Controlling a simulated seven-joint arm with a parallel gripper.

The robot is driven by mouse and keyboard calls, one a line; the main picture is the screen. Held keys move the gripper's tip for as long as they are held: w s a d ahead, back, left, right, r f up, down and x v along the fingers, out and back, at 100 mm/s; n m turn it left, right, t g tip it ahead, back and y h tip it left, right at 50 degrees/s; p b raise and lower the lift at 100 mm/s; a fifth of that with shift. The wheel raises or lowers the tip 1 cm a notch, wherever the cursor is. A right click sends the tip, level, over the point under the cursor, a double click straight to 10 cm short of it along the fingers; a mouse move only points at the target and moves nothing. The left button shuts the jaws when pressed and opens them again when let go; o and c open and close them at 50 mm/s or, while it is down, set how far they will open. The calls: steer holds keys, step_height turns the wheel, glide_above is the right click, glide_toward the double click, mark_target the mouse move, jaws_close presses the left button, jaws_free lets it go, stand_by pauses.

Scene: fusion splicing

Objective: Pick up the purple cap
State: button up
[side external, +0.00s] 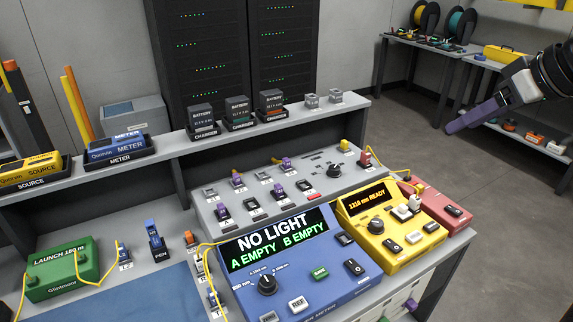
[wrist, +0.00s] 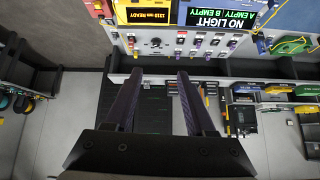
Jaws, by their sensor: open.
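Several small purple caps sit on the grey sloped panel in the side external view: one at the back (side external: 285,163), one further left (side external: 237,179), one nearer the front (side external: 276,188) and one at front left (side external: 223,211). I cannot tell which one the task means. In the wrist view small purple pieces (wrist: 197,42) show on the panel at the top. My gripper (side external: 452,126) is at the far right, raised well away from the panel. Its purple fingers are apart and empty in the wrist view (wrist: 158,76).
A blue meter (side external: 335,285) reading "NO LIGHT" and a yellow unit (side external: 400,240) stand in front of the panel. A shelf with batteries on chargers (side external: 238,112) runs behind it. A green launch box (side external: 62,275) with yellow fibre is at left. Open floor lies right.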

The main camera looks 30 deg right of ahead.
steer(key=w+r, duration=0.3)
steer(key=w, duration=0.6)
steer(key=g, duration=0.2)
glide_above(287, 160)
steer(key=s, duration=0.3)
step_height(287, 160, down, 26)
steer(key=f, duration=0.1)
steer(key=shift+n, duration=0.4)
steer(key=shift+x, duration=2.95)
steer(key=shift+s+f, duration=0.1)
jaws_close()
